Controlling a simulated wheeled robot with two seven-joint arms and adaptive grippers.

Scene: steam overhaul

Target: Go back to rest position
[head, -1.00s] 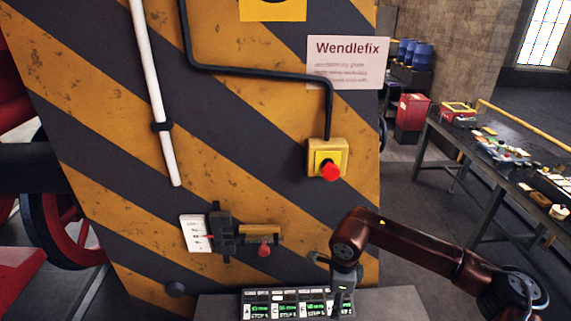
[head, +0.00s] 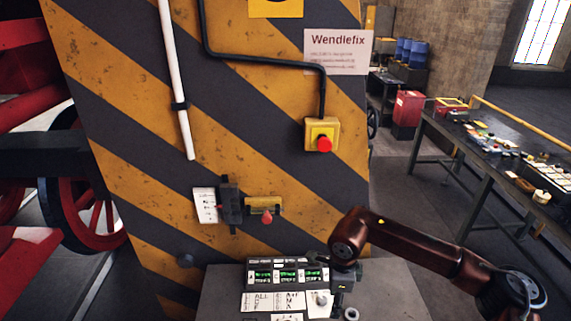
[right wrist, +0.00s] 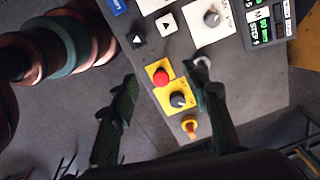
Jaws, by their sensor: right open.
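My right arm comes in from the right in the head view, bent at the elbow. My right gripper (head: 345,278) hangs over the right part of a grey control console (head: 222,285). In the right wrist view my right gripper (right wrist: 165,108) is open and empty. Between and beyond its fingers lie a red button (right wrist: 160,77) and a black knob (right wrist: 178,100) on yellow plates. The right finger overlaps the grey ring by the panel in that picture; whether they touch I cannot tell. My left gripper is not in view.
A striped yellow-black wall (head: 260,100) stands behind the console, with a red emergency button (head: 324,144) and a lever unit (head: 230,205). A workbench (head: 480,150) with several items stands at the right. Red wheels (head: 85,205) are at the left.

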